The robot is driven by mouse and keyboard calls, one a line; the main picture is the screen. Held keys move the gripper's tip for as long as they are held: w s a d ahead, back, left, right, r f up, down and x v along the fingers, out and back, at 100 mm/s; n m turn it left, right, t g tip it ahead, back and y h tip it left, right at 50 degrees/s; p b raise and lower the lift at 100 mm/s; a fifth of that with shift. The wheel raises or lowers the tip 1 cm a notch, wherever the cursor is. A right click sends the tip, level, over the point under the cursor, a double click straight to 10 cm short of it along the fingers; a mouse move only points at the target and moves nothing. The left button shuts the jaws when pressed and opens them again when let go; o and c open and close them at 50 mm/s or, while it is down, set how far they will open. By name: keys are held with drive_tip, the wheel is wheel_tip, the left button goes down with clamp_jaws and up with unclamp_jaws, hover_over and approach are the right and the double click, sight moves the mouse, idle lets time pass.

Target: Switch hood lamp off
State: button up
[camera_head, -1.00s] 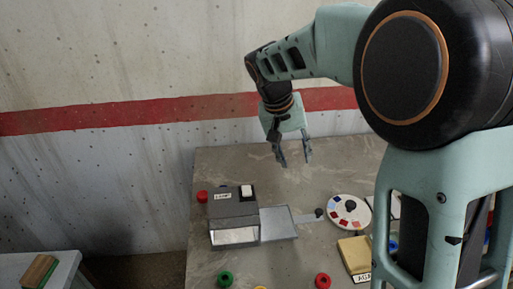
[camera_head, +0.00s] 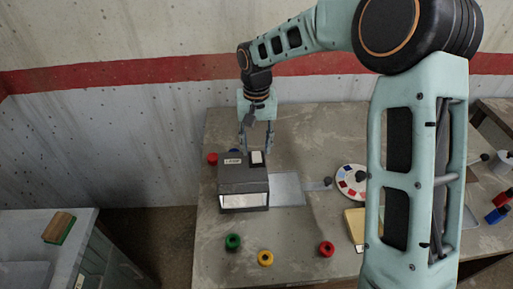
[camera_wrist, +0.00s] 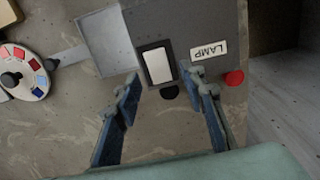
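The hood (camera_head: 243,179) is a dark grey box on the table, with a pale lit-looking front opening. On its top are a white rocker switch (camera_head: 257,158) in a black frame and a label reading LAMP. The switch (camera_wrist: 158,66) and label (camera_wrist: 209,50) show clearly in the wrist view. My gripper (camera_head: 256,147) is above the table at the back of the hood, pointing down. In the wrist view my gripper (camera_wrist: 168,88) has its fingers wide apart with nothing between them, the switch lying just beyond the fingertips. I cannot tell that either finger touches it.
A grey plate (camera_head: 287,189) and a colour disc (camera_head: 351,180) with a dark knob lie right of the hood. A red knob (camera_head: 212,159) is at its left. Green (camera_head: 233,242), yellow (camera_head: 265,258) and red (camera_head: 326,249) round pieces stand in front. The table's back right is clear.

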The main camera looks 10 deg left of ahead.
drive_tip(key=shift+f, duration=1.05)
clamp_jaws()
